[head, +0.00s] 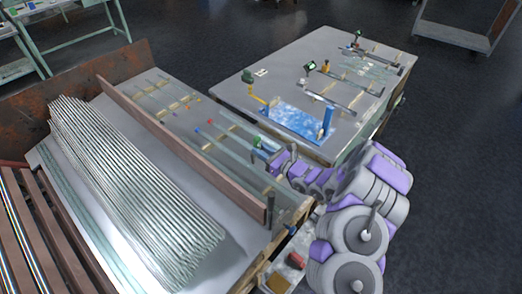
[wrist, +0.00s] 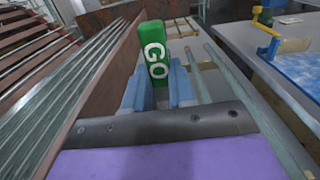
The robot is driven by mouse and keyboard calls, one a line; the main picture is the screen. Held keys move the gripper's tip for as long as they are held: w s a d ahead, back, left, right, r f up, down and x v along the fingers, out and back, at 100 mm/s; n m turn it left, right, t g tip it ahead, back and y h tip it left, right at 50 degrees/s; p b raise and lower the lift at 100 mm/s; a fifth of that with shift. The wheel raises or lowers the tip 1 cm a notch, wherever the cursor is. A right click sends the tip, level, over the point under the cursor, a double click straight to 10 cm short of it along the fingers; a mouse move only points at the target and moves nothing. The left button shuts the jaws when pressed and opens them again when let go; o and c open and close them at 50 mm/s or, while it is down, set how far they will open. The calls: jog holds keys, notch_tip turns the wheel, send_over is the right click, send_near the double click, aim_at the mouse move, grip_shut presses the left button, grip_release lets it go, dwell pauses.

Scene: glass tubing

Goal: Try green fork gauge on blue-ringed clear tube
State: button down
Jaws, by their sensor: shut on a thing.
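My gripper (wrist: 160,92) is shut on the green fork gauge (wrist: 154,48), which stands between its blue fingers with white "GO" lettering facing the wrist camera. The gauge's fork end is hidden. In the head view, the gauge (head: 257,141) is a small green spot at my gripper (head: 266,152), over the right part of the left bench. A small blue ring (head: 197,130) shows on a clear tube on that bench, farther back than my gripper. No blue ring can be made out in the wrist view. I cannot tell whether the gauge touches any tube.
A red mark (head: 210,121) shows near the blue ring. A brown board (head: 180,148) divides these tubes from a large stack of glass tubing (head: 130,175). The grey table (head: 285,72) at right carries a blue panel (head: 296,122), a yellow bracket (head: 259,98) and fixtures.

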aim_at(263, 174)
jog(key=shift+d+f+b, duration=0.1)
jog(key=shift+f+b, duration=1.15)
jog(key=shift+f, duration=1.25)
jog(key=shift+d+f, duration=0.1)
jog(key=shift+f, duration=0.3)
jog(key=shift+d, duration=0.25)
jog(key=shift+a, duration=0.2)
jog(key=shift+d+b, duration=0.1)
jog(key=shift+b, duration=0.4)
jog(key=shift+f+b, duration=0.55)
jog(key=shift+f, duration=0.3)
jog(key=shift+f, duration=0.8)
jog(key=shift+r, duration=0.15)
dwell(1.1)
